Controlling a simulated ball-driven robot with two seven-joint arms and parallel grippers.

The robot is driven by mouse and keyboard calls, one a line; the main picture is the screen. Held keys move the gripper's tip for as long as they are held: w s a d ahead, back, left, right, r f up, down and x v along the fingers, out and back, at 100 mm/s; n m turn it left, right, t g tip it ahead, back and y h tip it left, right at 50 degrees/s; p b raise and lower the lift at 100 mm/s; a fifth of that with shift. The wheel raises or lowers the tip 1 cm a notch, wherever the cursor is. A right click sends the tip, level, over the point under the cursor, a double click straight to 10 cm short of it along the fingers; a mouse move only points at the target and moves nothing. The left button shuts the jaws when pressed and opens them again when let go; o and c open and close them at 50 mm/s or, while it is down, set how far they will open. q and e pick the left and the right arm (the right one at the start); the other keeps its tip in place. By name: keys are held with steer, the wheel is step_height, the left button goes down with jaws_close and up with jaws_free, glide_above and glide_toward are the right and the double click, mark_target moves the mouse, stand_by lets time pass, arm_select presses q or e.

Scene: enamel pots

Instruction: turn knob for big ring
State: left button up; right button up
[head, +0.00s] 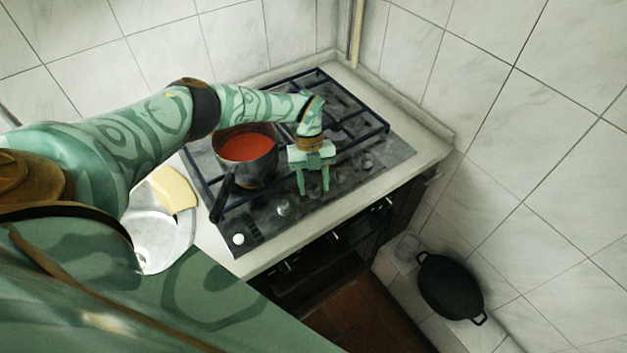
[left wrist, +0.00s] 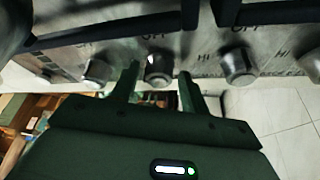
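My left gripper (head: 313,188) reaches down over the front strip of the gas hob (head: 260,215), where the knobs are. In the left wrist view its fingers (left wrist: 160,76) are apart, one on each side of a dark metal knob (left wrist: 160,68). A gap shows beside the knob, and I cannot tell whether either finger touches it. Other knobs stand on both sides: one to the left (left wrist: 97,72) and one to the right (left wrist: 240,65). In the head view one knob (head: 283,207) shows left of my gripper and another (head: 367,160) right of it. My right gripper is not in view.
A dark pot (head: 258,172) of red liquid stands on the hob, close left of my gripper, its handle pointing forward. Black grates (head: 347,102) cover the burners. A black pan (head: 450,288) lies at the lower right. A yellow block (head: 173,190) lies by a round metal basin (head: 160,243).

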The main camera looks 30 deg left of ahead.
arm_select(q)
steer(key=shift+o, duration=0.3)
steer(key=v, duration=1.6)
